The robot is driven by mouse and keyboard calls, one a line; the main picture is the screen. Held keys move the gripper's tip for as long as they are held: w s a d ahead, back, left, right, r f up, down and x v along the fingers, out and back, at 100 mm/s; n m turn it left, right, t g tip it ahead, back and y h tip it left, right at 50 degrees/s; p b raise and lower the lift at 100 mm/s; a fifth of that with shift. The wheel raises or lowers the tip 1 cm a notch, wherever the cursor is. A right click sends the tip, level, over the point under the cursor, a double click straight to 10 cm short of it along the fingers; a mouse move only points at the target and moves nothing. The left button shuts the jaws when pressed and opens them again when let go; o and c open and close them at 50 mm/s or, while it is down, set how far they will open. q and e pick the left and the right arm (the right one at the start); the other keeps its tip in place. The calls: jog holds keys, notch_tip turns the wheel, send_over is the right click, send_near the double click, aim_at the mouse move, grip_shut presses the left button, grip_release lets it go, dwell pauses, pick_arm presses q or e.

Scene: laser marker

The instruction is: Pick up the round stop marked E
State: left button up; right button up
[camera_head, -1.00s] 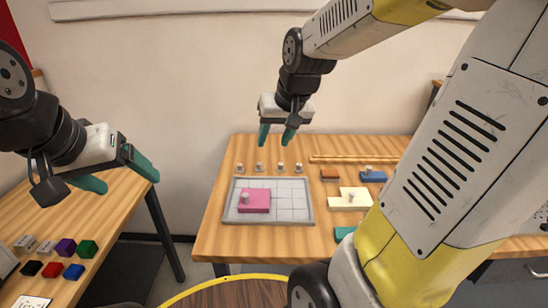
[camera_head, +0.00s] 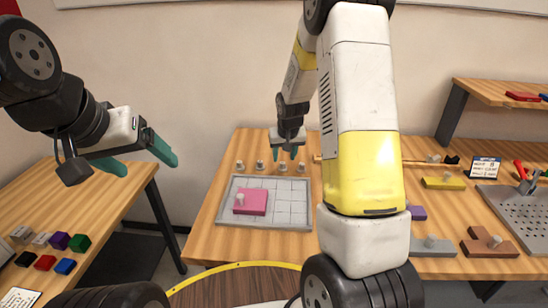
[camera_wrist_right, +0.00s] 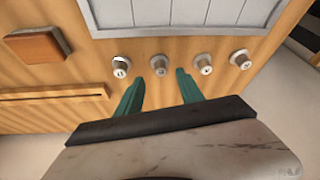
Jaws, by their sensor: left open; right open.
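Several small round stops stand in a row on the table behind the grey tray. In the head view they include the left-end stop (camera_head: 240,166) and the right-end stop (camera_head: 302,169). The letters are too small to read, so I cannot tell which is E. My right gripper (camera_head: 284,153) is open and empty, pointing down above the row. In the right wrist view, one stop (camera_wrist_right: 158,64) shows just beyond the gap between its fingertips (camera_wrist_right: 159,76). My left gripper (camera_head: 150,160) is open and empty above the left table.
The grey gridded tray (camera_head: 228,219) holds a pink block (camera_head: 251,203) with a knob. Coloured cubes lie on the left table. A brown block (camera_wrist_right: 35,47) shows in the wrist view. My right arm hides part of the main table. A perforated plate (camera_head: 515,213) lies at right.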

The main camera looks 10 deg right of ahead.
aim_at(283, 163)
jog(key=x, duration=0.4)
jog(key=shift+a, duration=0.1)
grip_shut()
jog(key=shift+r, duration=0.1)
